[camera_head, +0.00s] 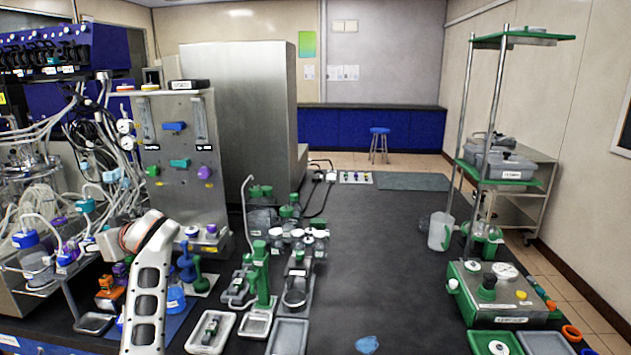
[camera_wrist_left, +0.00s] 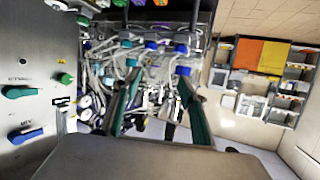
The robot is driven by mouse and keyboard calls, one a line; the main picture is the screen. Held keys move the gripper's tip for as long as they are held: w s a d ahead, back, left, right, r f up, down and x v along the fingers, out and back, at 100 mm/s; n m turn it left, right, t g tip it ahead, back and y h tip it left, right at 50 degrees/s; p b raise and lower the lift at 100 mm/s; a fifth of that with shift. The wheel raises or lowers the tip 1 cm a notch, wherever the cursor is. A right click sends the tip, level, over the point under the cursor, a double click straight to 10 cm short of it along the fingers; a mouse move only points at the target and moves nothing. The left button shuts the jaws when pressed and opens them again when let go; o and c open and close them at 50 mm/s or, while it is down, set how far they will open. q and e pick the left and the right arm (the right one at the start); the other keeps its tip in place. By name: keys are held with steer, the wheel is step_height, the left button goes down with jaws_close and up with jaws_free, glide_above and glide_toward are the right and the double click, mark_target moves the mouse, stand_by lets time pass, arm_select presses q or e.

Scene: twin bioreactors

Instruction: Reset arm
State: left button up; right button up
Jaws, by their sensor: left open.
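My left arm (camera_head: 148,290) rises from the bottom left in the head view and bends left at its wrist. My left gripper shows in the left wrist view (camera_wrist_left: 157,100), with its two green-grey fingers apart and nothing between them. Beyond the fingers are bioreactor tubes and blue-capped fittings (camera_wrist_left: 183,70). In the head view the gripper's fingers cannot be made out among the tubing. A steel panel (camera_head: 178,135) with coloured valve handles stands just behind the wrist; it also shows at the left of the left wrist view (camera_wrist_left: 30,75). My right gripper is not in view.
Blue and orange bottles (camera_head: 110,292) stand close beside the arm. Green-capped bottles and stands (camera_head: 258,290) crowd the bench centre-left. A green-topped rack (camera_head: 500,175) and a green-based device (camera_head: 495,300) stand at right. The dark bench (camera_head: 370,250) is mostly clear between them.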

arm_select(q)
steer(key=s+d+f+m+h, duration=0.3)
steer(key=s+f+m, duration=0.7)
steer(key=s+f, duration=0.8)
steer(key=s+d+f+m+h, duration=0.2)
steer(key=s+d+f+m, duration=0.3)
steer(key=s, duration=0.4)
steer(key=s+d+f+m+h, duration=0.3)
steer(key=s+d+f+m, duration=0.15)
steer(key=s, duration=0.45)
steer(key=d+f+n+t+h, duration=0.3)
steer(key=d+f+h, duration=0.3)
steer(key=d+f, duration=0.8)
step_height(320, 180, down, 3)
steer(key=shift+w+d+r+n+t, duration=0.1)
steer(key=shift+w+d+n+t, duration=0.2)
steer(key=shift+w+d+n, duration=0.1)
